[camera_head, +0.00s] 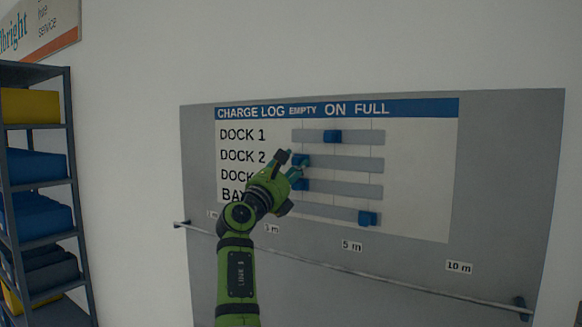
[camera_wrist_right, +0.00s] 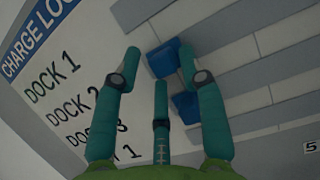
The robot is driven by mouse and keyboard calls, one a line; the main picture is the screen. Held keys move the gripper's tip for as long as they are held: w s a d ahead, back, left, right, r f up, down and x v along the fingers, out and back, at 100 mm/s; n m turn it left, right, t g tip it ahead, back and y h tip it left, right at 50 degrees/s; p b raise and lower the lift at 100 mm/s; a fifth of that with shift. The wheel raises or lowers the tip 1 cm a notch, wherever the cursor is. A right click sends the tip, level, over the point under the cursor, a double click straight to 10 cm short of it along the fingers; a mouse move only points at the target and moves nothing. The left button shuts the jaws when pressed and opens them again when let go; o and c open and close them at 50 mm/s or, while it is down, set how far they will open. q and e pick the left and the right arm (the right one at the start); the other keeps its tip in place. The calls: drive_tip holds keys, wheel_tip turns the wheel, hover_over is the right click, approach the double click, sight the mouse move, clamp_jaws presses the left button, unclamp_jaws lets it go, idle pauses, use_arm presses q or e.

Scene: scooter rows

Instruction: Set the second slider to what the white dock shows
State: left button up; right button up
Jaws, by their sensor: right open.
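The charge log board (camera_head: 450,180) on the wall has rows for DOCK 1, DOCK 2, a partly hidden third dock row and a partly hidden bay row. The blue knob of the second slider (camera_head: 302,159) is at the left end of its track, on the EMPTY side. My right gripper (camera_head: 292,163) is open in front of it and partly covers the row. In the wrist view that knob (camera_wrist_right: 161,60) shows between the open fingers of my right gripper (camera_wrist_right: 160,72). I cannot tell whether they touch. No white dock is in view, nor is my left gripper.
The first knob (camera_head: 332,137) is near mid-track, the third knob (camera_head: 302,185) at the left end just below the second, and the fourth knob (camera_head: 367,218) toward the right. A rail (camera_head: 400,279) runs below the board. A shelf (camera_head: 38,200) with bins stands left.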

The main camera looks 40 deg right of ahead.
drive_tip(key=shift+s, duration=0.15)
drive_tip(key=shift+a+f, duration=0.25)
drive_tip(key=shift+a, duration=0.1)
use_arm(q)
drive_tip(key=shift+w+d, duration=0.1)
drive_tip(key=shift+w, duration=0.65)
use_arm(e)
drive_tip(key=v, duration=1.1)
drive_tip(key=shift+a+r, duration=0.1)
